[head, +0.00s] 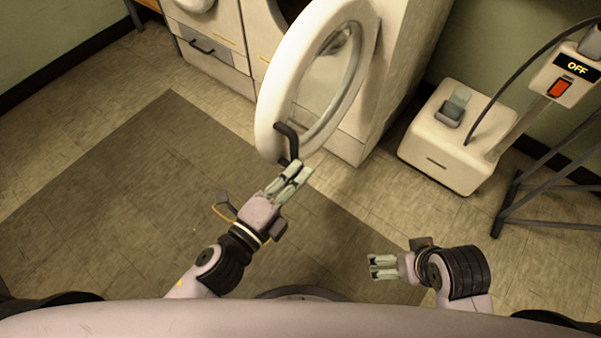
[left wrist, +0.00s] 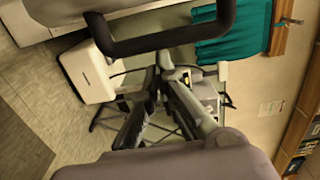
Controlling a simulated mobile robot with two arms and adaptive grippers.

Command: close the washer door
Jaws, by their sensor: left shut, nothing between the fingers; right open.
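The washer door (head: 268,100) is a round white ring with a glass middle, standing open from the washer (head: 400,70) in the head view. Its dark handle (head: 291,140) is on the near lower side of the ring. My left gripper (head: 301,170) is shut and empty, with its fingertips just below the handle; I cannot tell whether they touch. In the left wrist view the handle (left wrist: 165,40) crosses the top, beyond my shut fingers (left wrist: 165,68). My right gripper (head: 372,267) is open and empty, low over the floor at right, away from the door.
A white box-shaped unit (head: 435,150) with a post and an "OFF" switch panel (head: 565,78) stands right of the washer. A dark metal frame (head: 540,190) is at the far right. A white appliance with a drawer (head: 215,50) is at the upper left. A dark mat (head: 150,190) covers open floor.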

